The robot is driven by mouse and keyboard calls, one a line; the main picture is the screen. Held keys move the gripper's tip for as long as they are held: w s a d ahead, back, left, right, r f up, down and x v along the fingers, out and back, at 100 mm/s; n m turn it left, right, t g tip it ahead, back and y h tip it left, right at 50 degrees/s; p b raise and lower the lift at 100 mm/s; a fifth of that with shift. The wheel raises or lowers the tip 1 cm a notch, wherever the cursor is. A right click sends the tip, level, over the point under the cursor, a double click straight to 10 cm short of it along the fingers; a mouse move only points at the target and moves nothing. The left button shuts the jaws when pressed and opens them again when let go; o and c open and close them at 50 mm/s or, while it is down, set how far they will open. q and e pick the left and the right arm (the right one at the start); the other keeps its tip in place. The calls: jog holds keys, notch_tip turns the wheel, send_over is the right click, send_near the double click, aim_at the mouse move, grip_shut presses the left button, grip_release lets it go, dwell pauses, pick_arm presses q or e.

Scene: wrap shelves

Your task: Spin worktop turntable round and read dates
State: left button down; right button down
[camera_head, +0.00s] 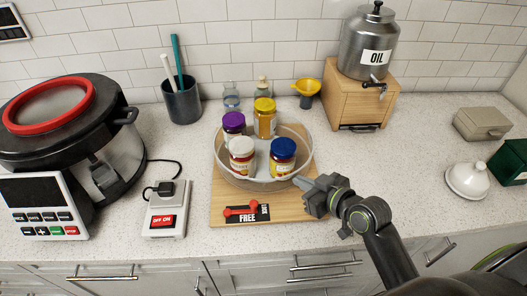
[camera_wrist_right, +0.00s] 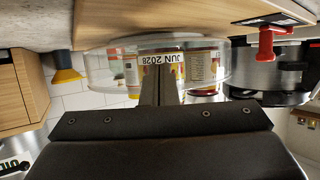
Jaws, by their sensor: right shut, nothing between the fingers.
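The clear round turntable (camera_head: 236,181) sits on a wooden board (camera_head: 222,208) and carries several jars: a purple-lidded jar (camera_head: 233,127), a yellow-lidded jar (camera_head: 265,119), a white-lidded jar (camera_head: 242,158) and a blue-lidded jar (camera_head: 283,158). My right gripper (camera_head: 302,184) is shut and empty, with its tips at the turntable's front-right rim; I cannot tell if they touch. In the right wrist view, my shut fingers (camera_wrist_right: 160,84) lie before the clear wall (camera_wrist_right: 110,68). An upside-down label (camera_wrist_right: 163,59) behind it reads JUN 2028. My left gripper is out of view.
A red lever (camera_head: 240,211) sits on a plate marked FREE and LOCK at the board's front. A switch box (camera_head: 165,212) and a large cooker (camera_head: 115,160) stand left. An oil dispenser (camera_head: 368,45) on a wooden stand (camera_head: 350,100) is behind right.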

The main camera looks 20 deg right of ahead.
jog(key=shift+a, duration=0.15)
jog(key=shift+s+a+r, duration=0.1)
jog(key=shift+s+a, duration=0.1)
jog(key=shift+a, duration=0.9)
jog(key=shift+s+d, duration=0.2)
jog(key=shift+s, duration=1.4)
